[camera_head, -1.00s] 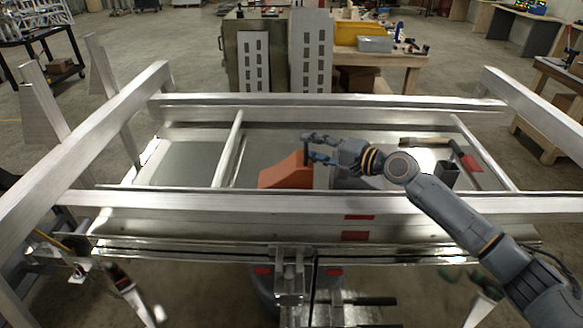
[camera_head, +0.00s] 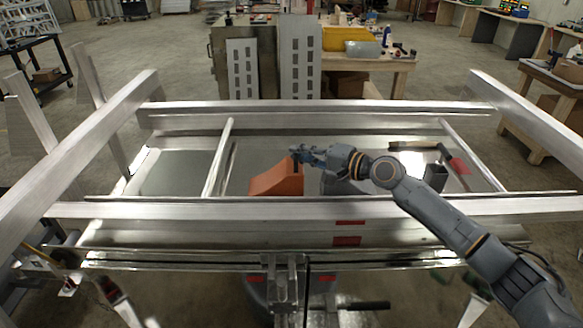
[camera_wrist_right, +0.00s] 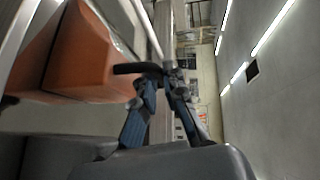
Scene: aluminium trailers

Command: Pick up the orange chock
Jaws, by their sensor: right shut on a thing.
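The orange chock (camera_head: 277,179) is a wedge inside the trailer frame, just behind the near rail. Its high end is on the right and its lower part is hidden by the rail. My right gripper (camera_head: 297,157) reaches in from the right and is shut at the chock's high end. In the right wrist view the chock (camera_wrist_right: 78,55) is at the upper left, and the gripper's fingers (camera_wrist_right: 160,85) close around a dark piece beside it. I cannot tell whether the chock is off the trailer floor. My left gripper is not in view.
The near rail (camera_head: 200,210) and far rail (camera_head: 320,107) of the aluminium trailer enclose the chock. A hammer-like tool (camera_head: 420,146) and a dark square tube (camera_head: 436,177) lie to the right. A workbench with a yellow bin (camera_head: 345,40) stands behind.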

